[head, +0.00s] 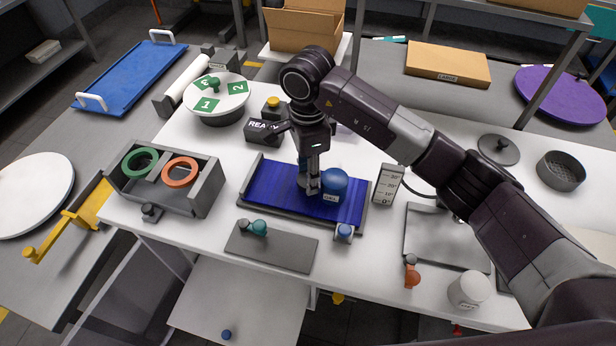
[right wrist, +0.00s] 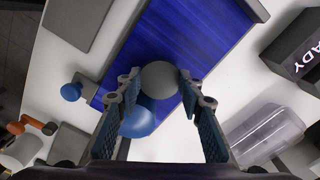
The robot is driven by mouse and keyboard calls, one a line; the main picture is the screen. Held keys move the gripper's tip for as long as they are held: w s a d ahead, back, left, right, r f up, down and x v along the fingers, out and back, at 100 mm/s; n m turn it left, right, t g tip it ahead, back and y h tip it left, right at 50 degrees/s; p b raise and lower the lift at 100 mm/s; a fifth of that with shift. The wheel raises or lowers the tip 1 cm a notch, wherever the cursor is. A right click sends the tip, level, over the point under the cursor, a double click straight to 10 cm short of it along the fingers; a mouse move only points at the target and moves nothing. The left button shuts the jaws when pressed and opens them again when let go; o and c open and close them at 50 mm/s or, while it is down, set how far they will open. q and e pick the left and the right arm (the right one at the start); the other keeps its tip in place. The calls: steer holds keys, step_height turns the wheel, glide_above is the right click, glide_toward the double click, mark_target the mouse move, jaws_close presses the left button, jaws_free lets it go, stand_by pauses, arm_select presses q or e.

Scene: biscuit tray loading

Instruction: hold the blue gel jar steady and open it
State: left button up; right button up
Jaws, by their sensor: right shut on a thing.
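The blue gel jar (head: 336,181), rounded and with a white label, stands on a dark blue surface (head: 275,189) in a grey frame. In the right wrist view the jar (right wrist: 138,121) is a blue dome partly hidden by a finger. My right gripper (head: 313,186) points down just left of the jar. In the right wrist view its fingers (right wrist: 160,88) are shut on a round grey thing (right wrist: 160,76) beside the blue dome. I cannot tell whether this grey thing is a lid or a separate object. My left gripper is not in view.
A grey box with green and orange rings (head: 181,170) stands at left. A READY sign (head: 263,132) is behind the blue surface. A scale card (head: 388,184) stands close on its right. A small blue-topped item (head: 345,232) sits at its front edge. A grey mat (head: 272,249) lies in front.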

step_height(320, 180, down, 2)
steer(key=shift+f, duration=0.2)
steer(key=shift+f, duration=0.1)
steer(key=shift+f, duration=0.15)
steer(key=o, duration=1.3)
steer(key=shift+r, duration=0.25)
